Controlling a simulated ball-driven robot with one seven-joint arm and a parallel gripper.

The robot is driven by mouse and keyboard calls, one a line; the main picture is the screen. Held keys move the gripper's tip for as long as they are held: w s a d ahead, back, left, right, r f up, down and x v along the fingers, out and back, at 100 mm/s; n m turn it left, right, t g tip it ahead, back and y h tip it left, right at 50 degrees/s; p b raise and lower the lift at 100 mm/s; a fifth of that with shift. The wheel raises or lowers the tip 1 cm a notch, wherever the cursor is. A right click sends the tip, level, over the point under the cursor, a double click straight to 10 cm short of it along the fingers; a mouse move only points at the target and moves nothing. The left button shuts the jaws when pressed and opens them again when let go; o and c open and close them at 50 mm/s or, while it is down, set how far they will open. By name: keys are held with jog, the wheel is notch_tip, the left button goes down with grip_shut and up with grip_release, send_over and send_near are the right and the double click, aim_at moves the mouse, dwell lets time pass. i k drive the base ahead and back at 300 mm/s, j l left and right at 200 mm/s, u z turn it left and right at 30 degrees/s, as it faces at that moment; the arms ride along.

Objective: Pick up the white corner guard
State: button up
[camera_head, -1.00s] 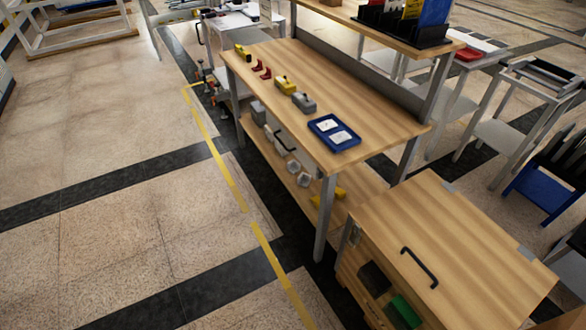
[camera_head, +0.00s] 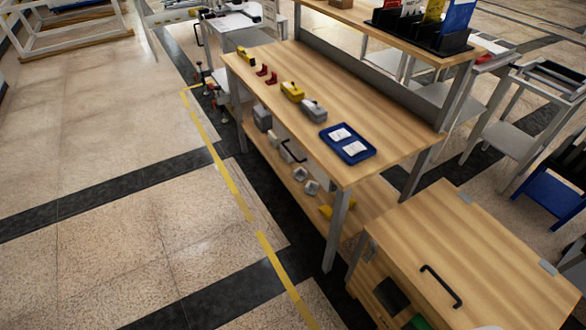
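I cannot make out a white corner guard for certain. Two small white pieces, one nearer (camera_head: 355,147) and one farther (camera_head: 340,134), lie flat in a blue tray (camera_head: 347,158) at the near end of the wooden workbench (camera_head: 330,104). Pale grey-white blocky pieces (camera_head: 311,187) sit on the lower shelf under the bench, too small to identify. My gripper is not in view.
A wooden cabinet (camera_head: 480,245) with a black handle stands at the near right. The floor left of the yellow line (camera_head: 228,184) is clear.

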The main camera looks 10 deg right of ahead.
aim_at(299, 174)
jog(key=i+j, duration=0.4)
jog(key=i, duration=0.2)
jog(key=i+j, duration=0.45)
jog(key=i, duration=0.15)
jog(key=i+j, duration=0.4)
jog(key=i, duration=0.2)
jog(key=i+j, duration=0.4)
jog(key=i, duration=0.2)
